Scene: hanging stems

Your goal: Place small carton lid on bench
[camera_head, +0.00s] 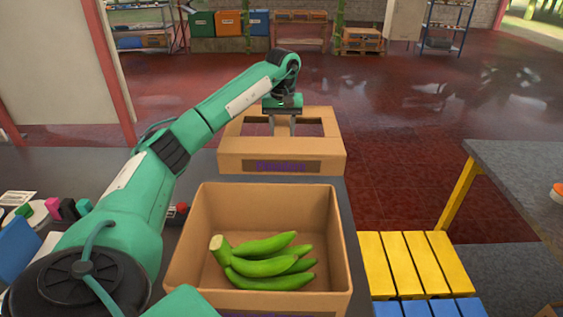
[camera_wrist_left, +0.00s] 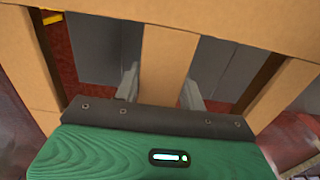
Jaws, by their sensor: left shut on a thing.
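The small carton lid (camera_head: 232,160) is brown cardboard with open slots in its top, and it lies level behind the open carton. My left gripper (camera_head: 282,127) reaches down onto the lid and is shut on its middle strip. The left wrist view shows that strip (camera_wrist_left: 167,65) between the two grey fingers. The open carton (camera_head: 330,240) stands on the dark bench (camera_head: 355,225), with green bananas (camera_head: 270,262) inside. I cannot tell whether the lid touches the bench. My right gripper is not in view.
Small coloured items (camera_head: 68,208) lie on the bench at the left. A yellow slatted surface (camera_head: 405,262) and a grey table (camera_head: 520,180) stand at the right. Red floor is clear beyond the lid. Bins (camera_head: 228,23) and shelves stand far back.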

